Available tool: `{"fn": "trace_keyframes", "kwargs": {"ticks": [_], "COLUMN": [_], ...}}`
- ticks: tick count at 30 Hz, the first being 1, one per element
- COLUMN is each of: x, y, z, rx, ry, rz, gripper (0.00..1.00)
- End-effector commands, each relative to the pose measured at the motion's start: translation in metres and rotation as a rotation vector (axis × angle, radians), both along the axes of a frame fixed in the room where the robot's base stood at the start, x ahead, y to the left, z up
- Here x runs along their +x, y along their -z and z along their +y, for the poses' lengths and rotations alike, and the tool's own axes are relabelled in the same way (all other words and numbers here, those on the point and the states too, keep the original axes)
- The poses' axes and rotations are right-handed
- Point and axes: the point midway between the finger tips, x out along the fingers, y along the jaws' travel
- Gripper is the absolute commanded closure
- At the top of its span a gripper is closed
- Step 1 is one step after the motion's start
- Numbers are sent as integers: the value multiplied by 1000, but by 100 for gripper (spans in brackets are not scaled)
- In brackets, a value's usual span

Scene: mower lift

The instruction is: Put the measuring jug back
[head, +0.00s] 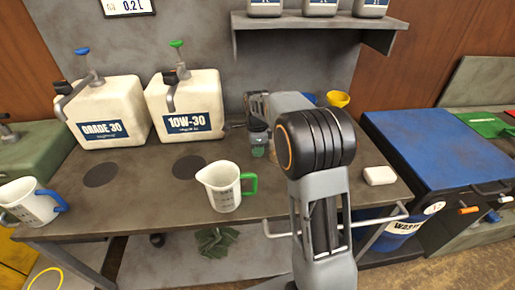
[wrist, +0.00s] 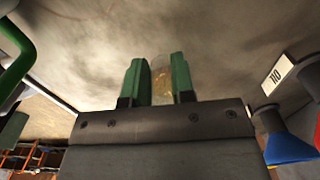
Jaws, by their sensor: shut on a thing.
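A white measuring jug (head: 222,186) with a green handle stands upright on the workbench, left of my arm and apart from my gripper. Another white jug (head: 28,203) with a blue handle stands at the bench's left end. My gripper (wrist: 159,78) is shut, its green fingers on either side of a small clear amber thing (wrist: 160,80). In the head view my gripper (head: 259,142) is small and partly hidden behind my arm, near the back of the bench. What the amber thing is, I cannot tell. A green curved handle (wrist: 17,52) shows at the wrist view's left edge.
Two white canisters, GRADE 30 (head: 103,108) and 10W-30 (head: 185,103), stand at the back of the workbench (head: 150,200). Dark round marks (head: 101,172) lie before them. A yellow funnel (head: 338,99) is behind my arm; a white block (head: 379,175) lies right. A shelf (head: 315,22) hangs above.

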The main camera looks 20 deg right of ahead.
Motion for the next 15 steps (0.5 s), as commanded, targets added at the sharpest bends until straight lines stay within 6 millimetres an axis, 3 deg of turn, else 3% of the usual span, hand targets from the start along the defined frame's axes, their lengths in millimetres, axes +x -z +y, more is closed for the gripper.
{"fn": "trace_keyframes", "kwargs": {"ticks": [5, 6, 15], "x": [0, 0, 0], "y": [2, 3, 3], "z": [0, 0, 0], "rx": [0, 0, 0], "ry": [0, 0, 0], "rz": [0, 0, 0], "gripper": [100, 76, 51]}}
